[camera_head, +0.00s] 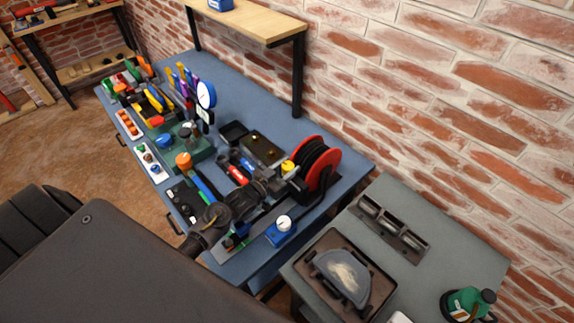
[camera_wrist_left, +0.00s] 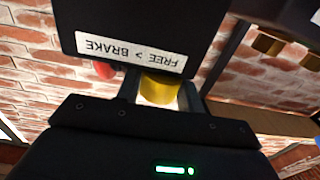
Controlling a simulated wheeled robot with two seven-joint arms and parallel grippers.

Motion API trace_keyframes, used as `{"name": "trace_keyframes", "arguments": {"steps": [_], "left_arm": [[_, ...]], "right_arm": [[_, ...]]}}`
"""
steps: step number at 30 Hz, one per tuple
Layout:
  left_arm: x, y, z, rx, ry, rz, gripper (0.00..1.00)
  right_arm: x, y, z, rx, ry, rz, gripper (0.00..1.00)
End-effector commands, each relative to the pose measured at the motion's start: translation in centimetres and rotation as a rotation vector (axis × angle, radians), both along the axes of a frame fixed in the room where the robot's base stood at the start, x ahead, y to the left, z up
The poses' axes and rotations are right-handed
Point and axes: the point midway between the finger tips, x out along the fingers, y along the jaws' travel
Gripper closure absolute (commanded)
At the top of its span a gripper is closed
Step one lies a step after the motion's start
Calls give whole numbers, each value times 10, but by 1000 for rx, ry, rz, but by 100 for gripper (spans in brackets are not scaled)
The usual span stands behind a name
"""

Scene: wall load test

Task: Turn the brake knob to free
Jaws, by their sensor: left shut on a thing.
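The yellow brake knob (camera_head: 288,166) sits beside the red-rimmed cable reel (camera_head: 331,153) on the blue bench. My left gripper (camera_head: 284,175) is at the knob, its arm reaching over the bench from the lower left. In the left wrist view the yellow knob (camera_wrist_left: 160,88) lies between the two fingers of my left gripper (camera_wrist_left: 161,94), which is shut on it. A dark box above it carries a white label (camera_wrist_left: 130,52) reading "FREE > BRAKE", upside down in this view. The knob's pointer and turn angle cannot be made out. My right gripper is not in view.
Left of the reel are a dark tray-like box (camera_head: 262,148) and a red-handled tool (camera_head: 237,174). A blue box with a white dial (camera_head: 283,226) stands in front. A brick wall (camera_head: 450,110) rises behind. A grey table (camera_head: 455,240) is at right.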

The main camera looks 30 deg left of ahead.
Motion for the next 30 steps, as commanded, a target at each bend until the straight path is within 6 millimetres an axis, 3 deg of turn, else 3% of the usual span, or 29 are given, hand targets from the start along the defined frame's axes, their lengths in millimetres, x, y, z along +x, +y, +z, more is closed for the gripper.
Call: {"name": "trace_keyframes", "arguments": {"steps": [7,17,18,22,30], "left_arm": [[0,-1,1,-5,2,201,85],[0,0,0,-1,2,219,85],[0,0,0,-1,2,219,59],[0,0,0,-1,2,218,42],[0,0,0,-1,3,218,42]], "right_arm": [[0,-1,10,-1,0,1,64],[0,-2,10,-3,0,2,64],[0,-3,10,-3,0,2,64],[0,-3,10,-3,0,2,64],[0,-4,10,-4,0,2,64]]}}
